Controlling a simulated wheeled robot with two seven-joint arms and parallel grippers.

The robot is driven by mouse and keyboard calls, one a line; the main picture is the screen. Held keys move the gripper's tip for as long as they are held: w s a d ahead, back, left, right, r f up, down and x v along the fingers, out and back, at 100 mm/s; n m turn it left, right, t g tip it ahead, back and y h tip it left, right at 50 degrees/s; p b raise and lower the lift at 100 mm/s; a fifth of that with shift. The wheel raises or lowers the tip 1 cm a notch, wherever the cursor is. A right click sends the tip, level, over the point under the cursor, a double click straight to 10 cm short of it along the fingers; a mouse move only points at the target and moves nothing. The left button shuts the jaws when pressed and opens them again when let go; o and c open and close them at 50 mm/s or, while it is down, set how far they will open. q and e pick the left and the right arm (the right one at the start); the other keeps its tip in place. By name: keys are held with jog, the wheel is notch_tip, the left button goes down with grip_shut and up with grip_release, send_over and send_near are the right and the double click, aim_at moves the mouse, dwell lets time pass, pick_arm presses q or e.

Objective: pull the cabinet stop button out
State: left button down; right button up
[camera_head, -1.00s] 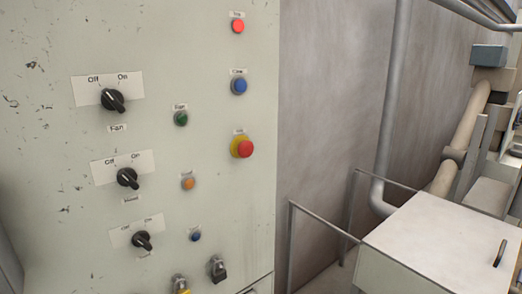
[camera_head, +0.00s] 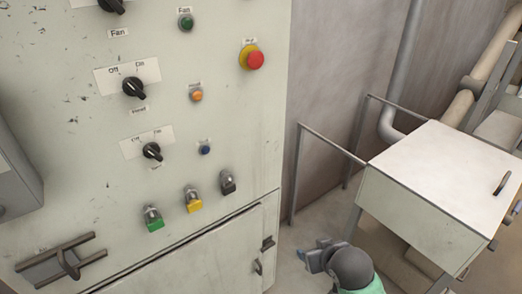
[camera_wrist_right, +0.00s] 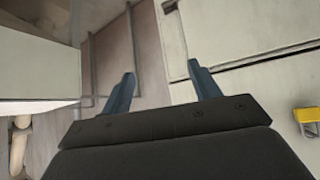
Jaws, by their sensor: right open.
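The stop button, a red mushroom head (camera_head: 255,60) on a yellow collar, is at the upper right of the cabinet front (camera_head: 225,130) in the head view. A small label sits above it. My right gripper (camera_head: 305,254) is low at the bottom of the head view, right of the cabinet and well below the button. In the right wrist view its two blue-grey fingers (camera_wrist_right: 158,80) are apart with nothing between them. The stop button is not in the wrist view. My left gripper is not in view.
Black rotary switches (camera_head: 134,88), an orange button (camera_head: 196,95) and a blue button (camera_head: 205,150) share the panel. Green (camera_head: 154,218) and yellow (camera_head: 193,200) padlock-like parts hang below. A metal rail (camera_head: 331,142) and a pale box (camera_head: 440,190) stand right of the cabinet.

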jog(key=w+a+r+n+t+y, duration=0.1)
jog(key=w+a+r+t+y, duration=0.15)
jog(key=w+r, duration=0.55)
jog(key=n+t+y, duration=0.4)
jog(key=n+y, duration=0.2)
send_near(258, 61)
jog(key=w, duration=0.2)
jog(key=shift+g, duration=0.25)
jog(key=p+x, duration=0.1)
jog(key=x, duration=0.2)
jog(key=a+p+x, duration=0.1)
jog(key=x, duration=0.1)
jog(key=shift+s+a+r+p, duration=0.1)
jog(key=shift+s+r+p, duration=0.05)
jog(key=shift+r+p, duration=0.15)
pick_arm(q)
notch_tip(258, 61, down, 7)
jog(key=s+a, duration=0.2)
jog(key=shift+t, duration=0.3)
pick_arm(e)
jog(key=shift+f+x, duration=0.2)
jog(key=shift+x, duration=0.65)
jog(key=shift+c, duration=0.2)
